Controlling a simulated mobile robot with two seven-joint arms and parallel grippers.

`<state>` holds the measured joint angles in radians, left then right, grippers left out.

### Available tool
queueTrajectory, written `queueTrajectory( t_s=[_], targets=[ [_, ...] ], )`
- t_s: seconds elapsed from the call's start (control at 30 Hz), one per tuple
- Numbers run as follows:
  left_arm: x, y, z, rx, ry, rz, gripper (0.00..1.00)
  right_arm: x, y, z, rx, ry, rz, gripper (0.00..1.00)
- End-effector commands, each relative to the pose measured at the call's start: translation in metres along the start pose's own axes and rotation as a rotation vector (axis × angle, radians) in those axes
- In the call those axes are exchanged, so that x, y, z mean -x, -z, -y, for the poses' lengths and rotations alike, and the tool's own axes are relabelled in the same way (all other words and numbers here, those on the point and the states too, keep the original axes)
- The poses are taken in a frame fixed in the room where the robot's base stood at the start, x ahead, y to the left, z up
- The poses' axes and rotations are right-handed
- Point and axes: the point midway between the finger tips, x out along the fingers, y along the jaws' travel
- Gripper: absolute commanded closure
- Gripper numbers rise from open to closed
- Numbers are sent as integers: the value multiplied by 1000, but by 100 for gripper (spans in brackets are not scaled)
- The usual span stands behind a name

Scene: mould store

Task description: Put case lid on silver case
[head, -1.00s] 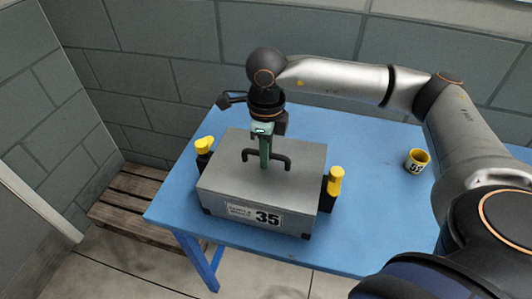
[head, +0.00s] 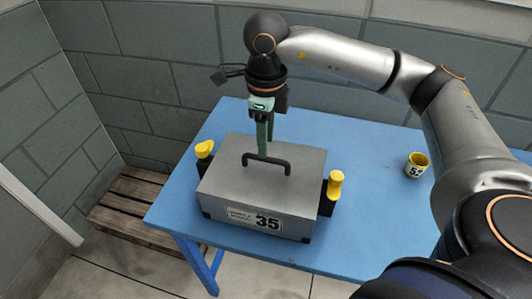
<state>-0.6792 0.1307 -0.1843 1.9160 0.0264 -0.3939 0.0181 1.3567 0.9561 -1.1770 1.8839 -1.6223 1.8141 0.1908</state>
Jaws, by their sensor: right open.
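The silver case (head: 212,212) stands on the blue table, with a label reading 35 on its front. The grey case lid (head: 225,170), with a dark handle (head: 272,160) on top, lies on the case and looks level. A yellow-topped black latch (head: 333,190) sits at the right side and another (head: 204,152) at the left side. My right gripper (head: 264,150) is open just above and behind the handle, pointing down; it holds nothing that I can see. My left gripper is not in view.
A small yellow and black cup (head: 416,165) stands at the right of the blue table (head: 370,150). A wooden pallet (head: 125,215) lies on the floor at the left. A block wall (head: 160,60) rises close behind the table.

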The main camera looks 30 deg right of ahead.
Motion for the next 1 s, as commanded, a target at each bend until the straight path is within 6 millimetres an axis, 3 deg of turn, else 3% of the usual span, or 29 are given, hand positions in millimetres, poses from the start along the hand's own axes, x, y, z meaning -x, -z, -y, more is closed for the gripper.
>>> queueTrajectory(
  t_s=[0.1,0.33,1.0],
  targets=[
    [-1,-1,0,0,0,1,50,26,-1,0,0,1,4,53],
    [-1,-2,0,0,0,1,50,56,-1,0,1,1,2,53],
    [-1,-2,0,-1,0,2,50,61,0,0,1,0,0,53]
  ],
)
